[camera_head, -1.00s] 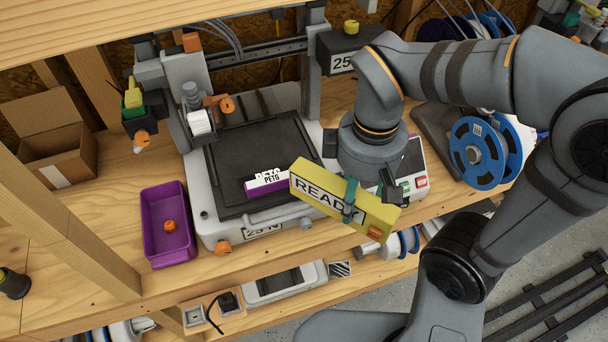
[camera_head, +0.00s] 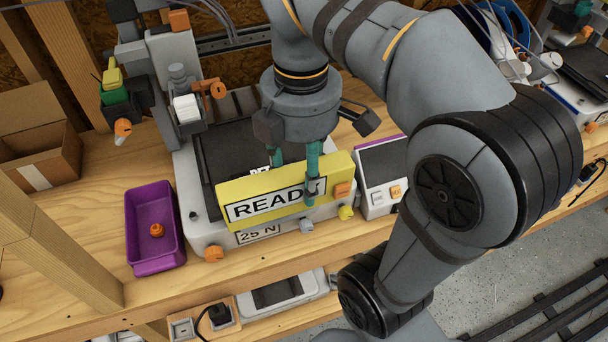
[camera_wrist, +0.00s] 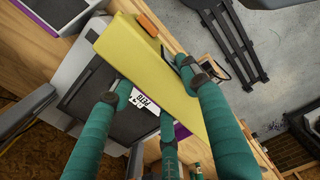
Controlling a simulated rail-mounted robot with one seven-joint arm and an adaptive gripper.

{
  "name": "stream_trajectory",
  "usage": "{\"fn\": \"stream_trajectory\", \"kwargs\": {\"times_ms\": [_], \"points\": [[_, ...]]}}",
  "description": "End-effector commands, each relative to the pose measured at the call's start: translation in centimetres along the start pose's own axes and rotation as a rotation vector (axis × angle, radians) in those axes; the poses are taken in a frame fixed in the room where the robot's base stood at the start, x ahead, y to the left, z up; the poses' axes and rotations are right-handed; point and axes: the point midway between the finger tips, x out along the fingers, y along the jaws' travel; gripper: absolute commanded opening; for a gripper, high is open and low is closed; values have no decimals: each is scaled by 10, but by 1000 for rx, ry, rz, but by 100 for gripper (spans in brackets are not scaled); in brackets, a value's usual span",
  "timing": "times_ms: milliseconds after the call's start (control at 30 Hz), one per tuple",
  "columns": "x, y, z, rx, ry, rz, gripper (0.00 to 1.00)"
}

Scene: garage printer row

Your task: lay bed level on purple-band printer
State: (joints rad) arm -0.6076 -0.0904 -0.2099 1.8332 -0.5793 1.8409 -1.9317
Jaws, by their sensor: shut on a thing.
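The yellow bed level (camera_head: 334,169), a long bar with a READY label and an orange end piece, is held in my gripper (camera_head: 297,175). The teal fingers are shut on it from both sides. It hangs above the front of the printer (camera_head: 205,232) and appears clear of the dark bed (camera_head: 222,137). A purple edge shows on the printer's control panel (camera_head: 382,162). In the wrist view the level (camera_wrist: 150,70) crosses over the bed (camera_wrist: 85,95).
A purple bin (camera_head: 133,235) with an orange knob stands left of the printer. An open cardboard box (camera_head: 62,160) is further left. The print head (camera_head: 187,108) hangs over the bed's back left. A wooden post (camera_head: 55,235) stands at the front left.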

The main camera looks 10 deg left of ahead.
Motion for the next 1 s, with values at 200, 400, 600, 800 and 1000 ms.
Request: {"fn": "stream_trajectory", "kwargs": {"times_ms": [200,400,600,800,1000], "points": [[-1,0,0,-1,0,1,12],[0,3,0,0,0,0,12],[3,14,0,1,0,-1,12],[6,31,0,0,-1,0,12],[10,48,0,1,-1,0,12]]}}
